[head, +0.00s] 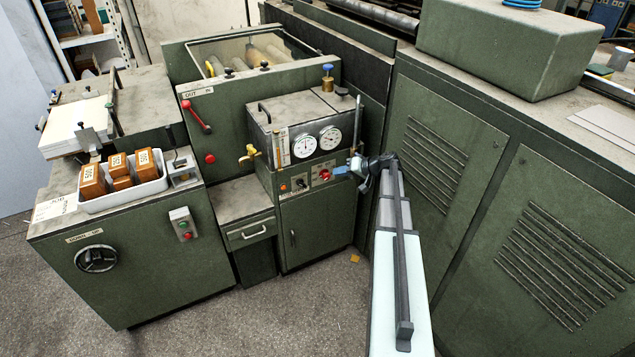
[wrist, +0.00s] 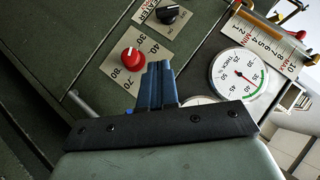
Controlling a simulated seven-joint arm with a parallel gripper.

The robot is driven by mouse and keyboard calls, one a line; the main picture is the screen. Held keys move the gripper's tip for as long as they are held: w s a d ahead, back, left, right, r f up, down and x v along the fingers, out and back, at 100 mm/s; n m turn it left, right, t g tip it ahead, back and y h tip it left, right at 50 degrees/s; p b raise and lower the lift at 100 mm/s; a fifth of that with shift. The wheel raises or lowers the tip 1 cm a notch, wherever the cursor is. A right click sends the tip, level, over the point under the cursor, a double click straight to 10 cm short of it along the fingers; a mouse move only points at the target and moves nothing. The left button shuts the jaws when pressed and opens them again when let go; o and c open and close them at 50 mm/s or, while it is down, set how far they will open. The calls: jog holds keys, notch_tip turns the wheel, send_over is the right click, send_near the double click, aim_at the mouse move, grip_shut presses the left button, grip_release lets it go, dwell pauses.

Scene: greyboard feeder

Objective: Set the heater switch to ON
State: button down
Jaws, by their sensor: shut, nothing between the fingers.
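The heater switch is a small black rotary knob (wrist: 173,14) on a pale plate at the top of the wrist view. An ON mark shows beside it, and the HEATER label is partly cut off. Which way its pointer faces I cannot tell. In the head view the switch (head: 299,184) sits on the front of the green cabinet, left of a red knob (head: 325,175). My gripper (head: 343,170) has blue fingers and is shut and empty, to the right of both knobs. In the wrist view the fingers (wrist: 158,84) are near the red dial (wrist: 131,58), apart from the switch.
Two round gauges (head: 304,146) sit above the knobs; one gauge (wrist: 238,76) is close to the fingers in the wrist view. A yellow valve (head: 249,153) juts out at the cabinet's left. A large green louvred cabinet (head: 450,150) stands close on the right.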

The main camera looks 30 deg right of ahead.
send_near(305, 184)
jog(key=w, duration=0.4)
jog(key=shift+a+f, duration=1.3)
jog(key=shift+f, duration=0.3)
